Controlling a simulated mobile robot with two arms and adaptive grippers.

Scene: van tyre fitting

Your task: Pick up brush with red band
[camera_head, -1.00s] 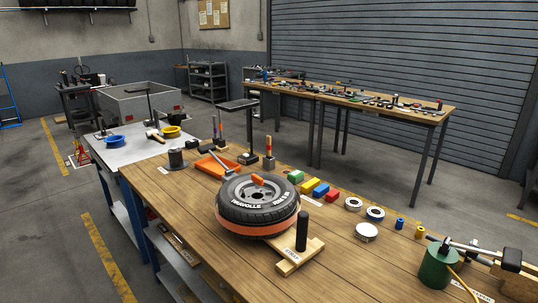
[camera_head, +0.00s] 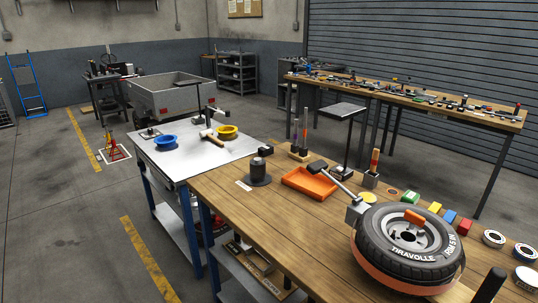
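Two slim upright sticks, which look like brushes (camera_head: 305,130), stand in a small wooden block (camera_head: 299,153) at the back edge of the wooden bench. Their bands are too small to make out clearly. To their right, an upright tool with a red-orange part and dark bands (camera_head: 374,161) stands in a small grey holder (camera_head: 370,180). I cannot tell which of these is the brush with the red band.
A tyre (camera_head: 411,245) lies on an orange ring on the wooden bench (camera_head: 290,240). An orange tray (camera_head: 310,184) and a dark cylinder on a round base (camera_head: 259,173) stand behind. The bench's front left is clear.

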